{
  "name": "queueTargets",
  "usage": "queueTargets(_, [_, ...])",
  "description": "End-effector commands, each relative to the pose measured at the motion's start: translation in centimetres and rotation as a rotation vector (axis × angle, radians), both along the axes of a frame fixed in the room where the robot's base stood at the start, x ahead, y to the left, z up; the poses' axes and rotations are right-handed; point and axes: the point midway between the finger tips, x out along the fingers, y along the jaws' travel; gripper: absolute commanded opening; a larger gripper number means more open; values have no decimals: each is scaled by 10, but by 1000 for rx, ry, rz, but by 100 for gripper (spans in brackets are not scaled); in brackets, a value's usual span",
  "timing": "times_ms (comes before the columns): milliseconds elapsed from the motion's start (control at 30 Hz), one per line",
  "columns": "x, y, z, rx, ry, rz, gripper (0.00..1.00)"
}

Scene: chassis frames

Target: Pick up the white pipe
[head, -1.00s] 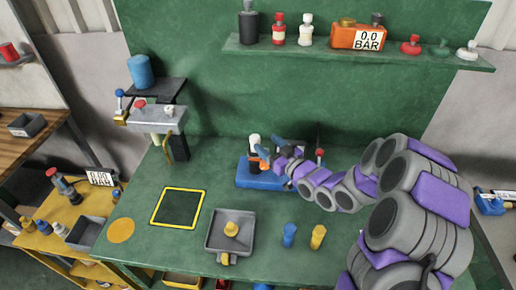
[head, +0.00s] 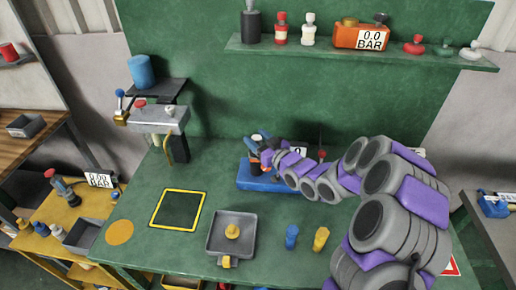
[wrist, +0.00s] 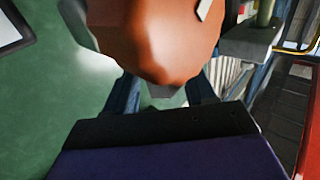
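A blue block-like base (head: 262,180) stands on the green bench near the back wall. A small orange part (head: 254,149) shows above it. My gripper (head: 260,142) is at this part, above the base, with its blue fingers around or in front of it. No white pipe shows clearly in the head view; my gripper covers that spot. In the wrist view, a rounded orange-brown piece (wrist: 155,40) fills the upper middle, and my gripper's two dark fingers (wrist: 163,100) stand apart below it. Whether they press on anything cannot be told.
On the bench are a grey tray (head: 209,243) with a yellow piece, a blue peg (head: 291,237), a yellow peg (head: 321,239) and a yellow-framed square (head: 156,226). A grey press (head: 157,120) stands at the left. A shelf (head: 300,50) runs along the back wall.

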Motion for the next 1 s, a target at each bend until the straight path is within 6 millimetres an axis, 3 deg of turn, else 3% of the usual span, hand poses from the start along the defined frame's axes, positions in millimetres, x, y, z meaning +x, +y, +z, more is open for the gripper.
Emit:
queueTargets(67, [0, 1, 0, 0, 0, 1, 47])
queueTargets(500, [0, -3, 0, 4, 1, 0, 5])
queueTargets(767, [0, -2, 2, 1, -1, -1, 3])
queueTargets(1000, [0, -2, 38, 3, -6, 0, 3])
